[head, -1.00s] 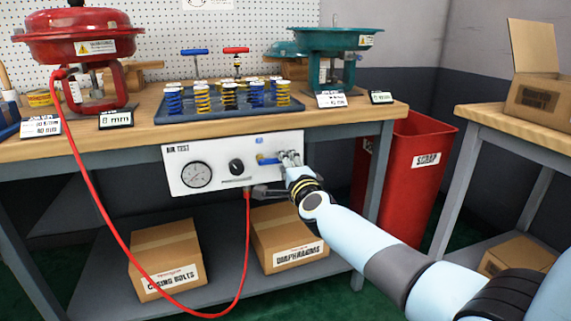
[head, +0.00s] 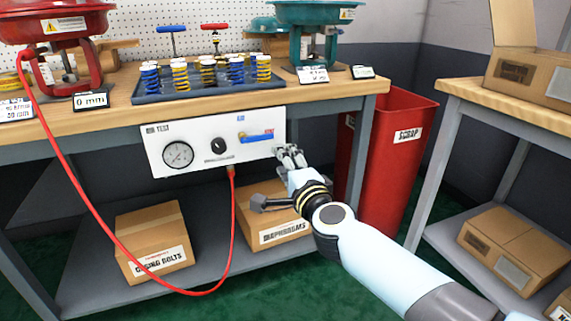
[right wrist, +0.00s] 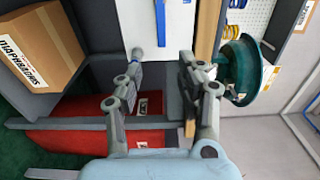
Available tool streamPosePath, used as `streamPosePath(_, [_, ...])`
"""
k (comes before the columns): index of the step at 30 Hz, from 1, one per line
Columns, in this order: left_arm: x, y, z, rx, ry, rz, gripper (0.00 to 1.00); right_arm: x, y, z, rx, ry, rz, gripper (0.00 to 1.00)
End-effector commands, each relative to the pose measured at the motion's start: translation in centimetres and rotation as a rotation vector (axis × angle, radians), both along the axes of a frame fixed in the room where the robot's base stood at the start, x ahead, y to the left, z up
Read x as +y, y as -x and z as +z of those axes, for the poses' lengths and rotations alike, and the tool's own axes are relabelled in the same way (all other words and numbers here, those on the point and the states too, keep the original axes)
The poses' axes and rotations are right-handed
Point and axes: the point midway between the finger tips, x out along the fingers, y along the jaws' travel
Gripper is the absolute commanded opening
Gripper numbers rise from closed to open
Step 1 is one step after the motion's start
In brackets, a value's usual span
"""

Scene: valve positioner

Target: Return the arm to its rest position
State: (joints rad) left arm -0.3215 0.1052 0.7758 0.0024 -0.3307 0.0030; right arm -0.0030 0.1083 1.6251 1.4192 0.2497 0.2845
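My right gripper (head: 291,153) is at the lower right edge of the white air test panel (head: 205,165) in the head view, with its arm coming in from the lower right. Its fingers are spread and hold nothing in the right wrist view (right wrist: 160,85). The blue valve handle (head: 257,138) lies about level on the panel, above and to the left of the fingers, with a visible gap. The panel also bears a round gauge (head: 178,155) and a black knob (head: 218,147). My left gripper is not in view.
The wooden bench (head: 200,114) is just above the gripper. A red scrap bin (head: 385,165) stands to its right, behind my arm. A red hose (head: 110,236) loops from the panel to the red actuator (head: 65,25). A diaphragms box (head: 282,230) sits on the lower shelf.

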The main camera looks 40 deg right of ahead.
Motion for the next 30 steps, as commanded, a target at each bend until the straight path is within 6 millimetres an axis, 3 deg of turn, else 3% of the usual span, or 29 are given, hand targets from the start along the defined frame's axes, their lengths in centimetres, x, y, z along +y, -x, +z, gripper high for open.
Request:
streamPosePath(18, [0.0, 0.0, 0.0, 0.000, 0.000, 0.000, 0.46, 0.1, 0.6, 0.0, 0.000, 0.001, 0.000, 0.38])
streamPosePath(21, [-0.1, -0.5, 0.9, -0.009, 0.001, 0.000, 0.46, 0.2, 1.4, 0.1, 0.017, -0.001, -0.001, 0.38])
streamPosePath(23, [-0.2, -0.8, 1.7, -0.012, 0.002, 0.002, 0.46, 0.1, 2.6, -1.6, 0.068, 0.007, -0.003, 0.38])
streamPosePath(25, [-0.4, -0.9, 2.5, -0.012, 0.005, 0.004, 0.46, 0.1, 4.6, -5.0, 0.162, 0.065, 0.008, 0.38])
streamPosePath(29, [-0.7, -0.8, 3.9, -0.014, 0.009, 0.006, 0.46, 0.8, 10.3, -13.6, 0.408, 0.270, 0.102, 0.38])
streamPosePath(30, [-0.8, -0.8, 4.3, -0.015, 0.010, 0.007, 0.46, 1.1, 12.5, -16.3, 0.487, 0.339, 0.148, 0.38])
